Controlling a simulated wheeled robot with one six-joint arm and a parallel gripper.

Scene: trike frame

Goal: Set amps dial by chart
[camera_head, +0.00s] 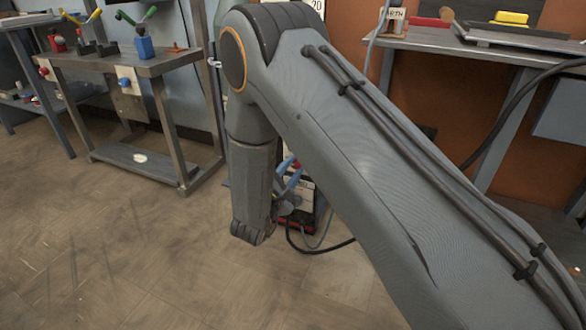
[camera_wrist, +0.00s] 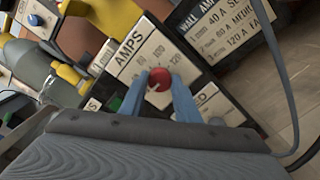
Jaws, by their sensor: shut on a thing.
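The amps dial is a red knob (camera_wrist: 159,79) on a white panel marked AMPS (camera_wrist: 133,55), on the front of a dark box. My gripper (camera_wrist: 160,93) has its two blue fingers on either side of the knob, shut on it. A pale mark shows on the knob, but which number it points to is unclear. The chart (camera_wrist: 228,30) is a white card with lines for 40 A, 80 A and 120 A; its right side is cut off. In the head view my gripper (camera_head: 288,190) is low at the box (camera_head: 302,190), partly hidden by my arm.
A second panel (camera_wrist: 218,103) lies just below the dial, partly covered by my finger. A grey cable (camera_wrist: 280,75) runs down at the right. A workbench (camera_head: 140,62) stands at left, another bench (camera_head: 450,40) at right. Open floor (camera_head: 120,240) lies at left.

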